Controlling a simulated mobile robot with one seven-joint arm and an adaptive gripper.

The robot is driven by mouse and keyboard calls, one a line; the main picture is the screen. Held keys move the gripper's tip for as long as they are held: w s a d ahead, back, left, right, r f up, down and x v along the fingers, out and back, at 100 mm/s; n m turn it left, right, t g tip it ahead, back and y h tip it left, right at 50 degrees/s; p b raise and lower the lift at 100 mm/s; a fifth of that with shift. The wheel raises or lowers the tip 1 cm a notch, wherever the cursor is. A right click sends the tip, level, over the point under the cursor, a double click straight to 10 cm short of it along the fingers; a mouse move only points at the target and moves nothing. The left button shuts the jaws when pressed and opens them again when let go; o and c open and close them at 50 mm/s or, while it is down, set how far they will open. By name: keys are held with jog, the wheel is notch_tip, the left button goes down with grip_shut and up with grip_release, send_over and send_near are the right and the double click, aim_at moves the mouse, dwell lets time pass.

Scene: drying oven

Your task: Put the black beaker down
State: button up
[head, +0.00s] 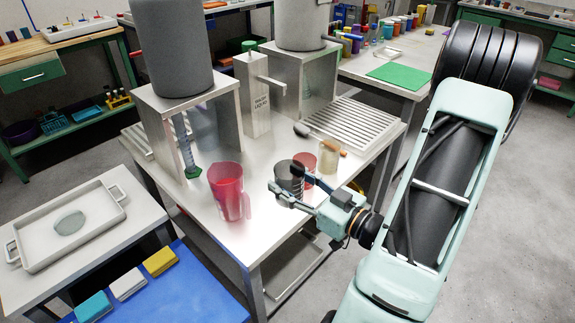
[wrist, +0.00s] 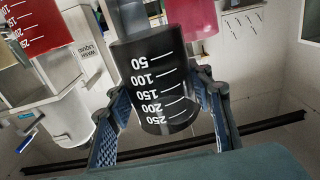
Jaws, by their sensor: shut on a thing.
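The black beaker (head: 289,174) is at the right part of the metal table, between the fingers of my gripper (head: 287,192). In the wrist view the black beaker (wrist: 155,85), with white volume marks, fills the middle. The gripper's blue padded fingers (wrist: 163,125) close on it from both sides. My gripper is shut on the beaker. Whether the beaker's base touches the table (head: 255,238) cannot be told.
A large red beaker (head: 227,190) stands left of the black one. A smaller red beaker (head: 304,162) and a clear yellowish beaker (head: 328,160) are close behind and to its right. A wash liquid dispenser (head: 252,95) stands behind. The table's near edge is clear.

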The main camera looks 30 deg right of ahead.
aim_at(291, 185)
jog(key=shift+s+a+r+p, duration=0.15)
jog(key=shift+s+r+p, duration=0.1)
jog(key=shift+r+p, duration=0.4)
jog(key=s+p, duration=0.2)
jog(key=r+p, duration=0.1)
jog(key=shift+s+a+p, duration=0.35)
jog(key=shift+s+a, duration=0.05)
jog(key=shift+s+a+p, duration=0.25)
jog(key=shift+s+p, duration=0.6)
jog(key=shift+p, duration=0.35)
